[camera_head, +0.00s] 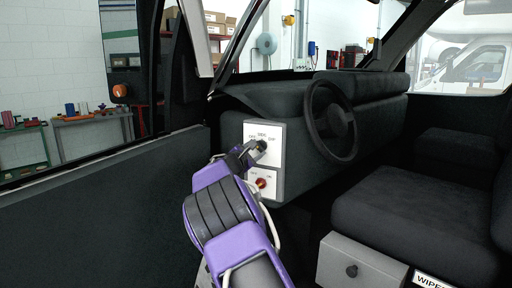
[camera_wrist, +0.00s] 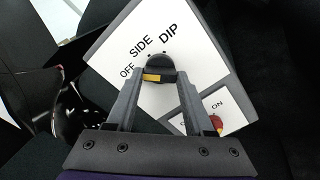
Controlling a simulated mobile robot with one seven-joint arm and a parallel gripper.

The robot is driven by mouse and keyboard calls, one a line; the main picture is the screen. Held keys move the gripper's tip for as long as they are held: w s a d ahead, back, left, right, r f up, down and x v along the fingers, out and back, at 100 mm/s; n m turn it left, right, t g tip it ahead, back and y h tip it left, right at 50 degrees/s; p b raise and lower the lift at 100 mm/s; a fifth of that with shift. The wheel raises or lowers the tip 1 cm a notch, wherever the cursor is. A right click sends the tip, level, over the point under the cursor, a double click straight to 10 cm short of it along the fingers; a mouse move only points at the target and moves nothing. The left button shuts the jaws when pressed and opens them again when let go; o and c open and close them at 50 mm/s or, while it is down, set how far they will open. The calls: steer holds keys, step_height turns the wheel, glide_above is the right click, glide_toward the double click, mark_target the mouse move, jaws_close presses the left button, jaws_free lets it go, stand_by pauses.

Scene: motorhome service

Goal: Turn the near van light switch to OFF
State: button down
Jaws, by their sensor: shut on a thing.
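The van light switch is a black rotary knob (camera_wrist: 157,64) with a yellow mark, on a white panel (camera_wrist: 118,48) lettered OFF, SIDE and DIP. In the head view the panel (camera_head: 277,134) is fixed to the dark dashboard, left of the steering wheel. My gripper (camera_wrist: 158,76) has a finger on each side of the knob and is shut on it. In the head view my gripper (camera_head: 254,149) reaches the panel from below left and partly covers the knob and the lettering. I cannot tell for sure which label the knob points to.
Just below is a smaller panel with a red knob (camera_head: 261,183), also in the wrist view (camera_wrist: 217,122). The steering wheel (camera_head: 330,120) is close on the right. The open door (camera_head: 100,190) stands left, the seat (camera_head: 410,215) and a grey box (camera_head: 360,262) lower right.

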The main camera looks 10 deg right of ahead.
steer(key=shift+n+p, duration=0.45)
steer(key=shift+n, duration=0.65)
steer(key=shift+c, duration=1.4)
jaws_free()
steer(key=b+v, duration=0.1)
steer(key=v, duration=1.6)
steer(key=shift+s+b, duration=0.2)
steer(key=shift+b, duration=0.1)
steer(key=shift+a+r, duration=0.1)
steer(key=shift+a, duration=0.05)
